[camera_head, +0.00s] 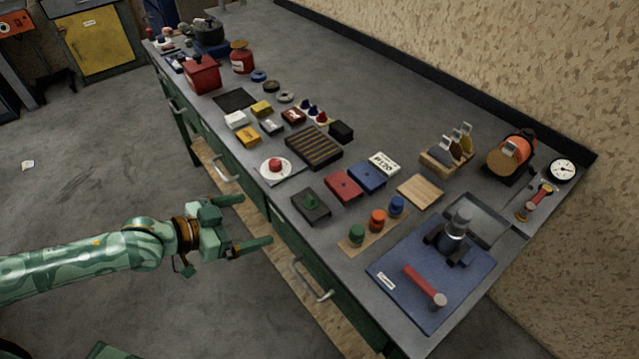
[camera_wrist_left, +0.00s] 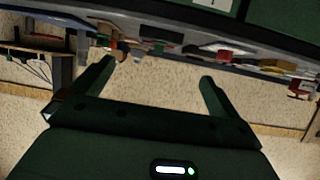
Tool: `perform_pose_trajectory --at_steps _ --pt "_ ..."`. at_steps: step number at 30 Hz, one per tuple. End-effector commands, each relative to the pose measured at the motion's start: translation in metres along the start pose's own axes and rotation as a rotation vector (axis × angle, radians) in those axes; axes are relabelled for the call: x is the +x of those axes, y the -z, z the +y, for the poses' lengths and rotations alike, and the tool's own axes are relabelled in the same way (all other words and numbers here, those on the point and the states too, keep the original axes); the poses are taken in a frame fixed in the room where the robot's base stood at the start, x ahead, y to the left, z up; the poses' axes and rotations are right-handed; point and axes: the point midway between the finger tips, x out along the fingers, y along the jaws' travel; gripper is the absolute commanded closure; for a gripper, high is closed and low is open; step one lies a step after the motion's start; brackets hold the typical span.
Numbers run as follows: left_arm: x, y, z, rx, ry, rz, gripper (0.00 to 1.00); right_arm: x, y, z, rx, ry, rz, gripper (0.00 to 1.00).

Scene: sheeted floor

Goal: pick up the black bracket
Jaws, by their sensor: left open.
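A small black block-like piece (camera_head: 341,131) lies on the bench, right of the slatted dark tray; it may be the black bracket, but its shape is too small to tell. A dark plate with a green knob (camera_head: 310,205) lies nearer the front edge. My left gripper (camera_head: 256,222) is open and empty, off the front side of the bench, with its fingers pointing towards it. The left wrist view shows both fingers (camera_wrist_left: 152,85) apart with nothing between them. My right gripper is not in view.
The long bench (camera_head: 330,75) is crowded. A red box (camera_head: 344,186), a blue box (camera_head: 367,177), a white saucer (camera_head: 275,170) and coloured knobs on a wooden strip (camera_head: 377,220) stand near. A blue mat (camera_head: 400,285) holds a red-handled hammer (camera_head: 424,286). The bench's far middle is clear.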

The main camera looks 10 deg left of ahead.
Motion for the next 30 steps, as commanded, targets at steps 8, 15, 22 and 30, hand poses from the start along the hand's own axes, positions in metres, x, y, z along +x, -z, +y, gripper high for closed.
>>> perform_pose_trajectory --at_steps 8,15,22,30 --pt "0.055 0.001 0.001 -0.029 -0.003 0.016 0.00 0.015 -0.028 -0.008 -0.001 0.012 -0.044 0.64" --pt "0.102 0.001 0.000 -0.026 -0.001 0.012 0.00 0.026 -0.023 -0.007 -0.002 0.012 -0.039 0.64" --pt "0.123 0.001 -0.001 -0.026 -0.001 0.012 0.00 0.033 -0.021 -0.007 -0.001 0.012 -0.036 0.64" --pt "0.161 -0.001 -0.003 -0.024 0.000 0.010 0.00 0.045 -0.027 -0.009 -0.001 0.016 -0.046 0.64"
